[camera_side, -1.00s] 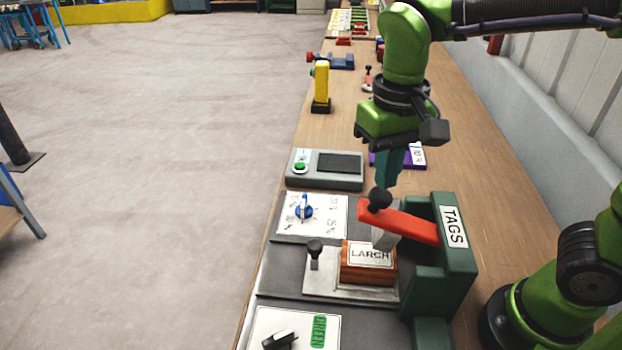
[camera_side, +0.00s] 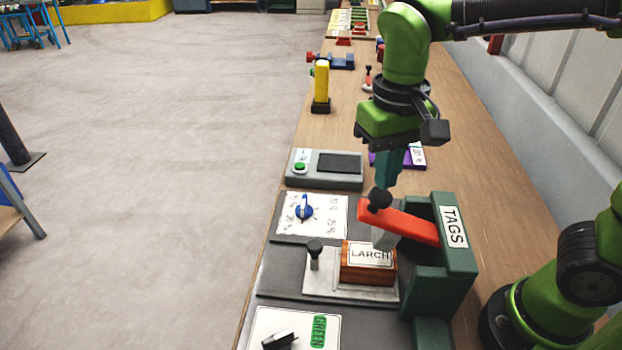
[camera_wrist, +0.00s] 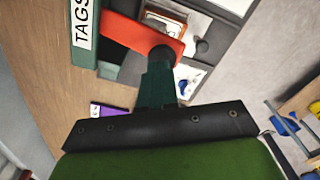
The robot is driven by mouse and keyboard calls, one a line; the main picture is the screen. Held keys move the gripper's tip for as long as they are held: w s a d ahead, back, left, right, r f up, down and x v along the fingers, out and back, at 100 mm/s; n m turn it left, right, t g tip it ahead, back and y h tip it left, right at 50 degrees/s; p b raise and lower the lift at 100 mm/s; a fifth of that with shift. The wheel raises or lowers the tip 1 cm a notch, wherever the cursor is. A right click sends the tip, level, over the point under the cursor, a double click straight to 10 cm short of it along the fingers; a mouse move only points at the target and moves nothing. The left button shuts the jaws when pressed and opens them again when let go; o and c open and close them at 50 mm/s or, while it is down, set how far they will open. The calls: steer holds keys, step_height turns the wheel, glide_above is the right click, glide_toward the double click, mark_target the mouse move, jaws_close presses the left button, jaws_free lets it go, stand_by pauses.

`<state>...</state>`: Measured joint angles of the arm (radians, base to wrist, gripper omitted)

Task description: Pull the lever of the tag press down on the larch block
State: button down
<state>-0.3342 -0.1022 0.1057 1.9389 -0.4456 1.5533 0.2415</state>
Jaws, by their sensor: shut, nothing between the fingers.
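The tag press (camera_side: 447,240) is a dark green frame marked TAGS. Its red lever (camera_side: 410,224) has a black knob (camera_side: 378,200) at its free end and slopes slightly, over the larch block (camera_side: 369,262). The block is reddish brown, labelled LARCH, on a pale sliding plate (camera_side: 330,286) with its own black knob. My gripper (camera_side: 385,184) is shut and empty, pointing down right at the lever's knob; whether it touches cannot be told. In the wrist view the fingertips (camera_wrist: 160,66) overlap the red lever's knob (camera_wrist: 163,54), and the block (camera_wrist: 165,22) shows partly behind the lever.
A panel with a blue dial (camera_side: 304,210) and a grey box with a green button (camera_side: 299,168) lie beyond the press. A GREEN-labelled panel (camera_side: 297,330) is in front. A yellow post (camera_side: 321,85) stands farther back. The wall is at right.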

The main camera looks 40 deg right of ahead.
mark_target(383, 194)
steer(key=shift+f, duration=0.15)
steer(key=shift+f, duration=3)
steer(key=shift+r, duration=4.6)
steer(key=shift+w, duration=0.1)
steer(key=shift+w+a+f+n, duration=0.1)
steer(key=shift+w+f+n, duration=0.05)
steer(key=shift+f+n, duration=0.15)
steer(key=d+t, duration=0.1)
steer(key=d+f+t+y, duration=0.1)
steer(key=s+d+f, duration=0.1)
steer(key=shift+d+n+t+y, duration=0.15)
steer(key=shift+n+t+y, duration=0.15)
steer(key=shift+t, duration=0.1)
steer(key=s+d+m+t, duration=0.2)
steer(key=s+d+t, duration=0.1)
steer(key=d, duration=0.3)
steer(key=shift+d+t, duration=0.4)
steer(key=shift+t, duration=0.3)
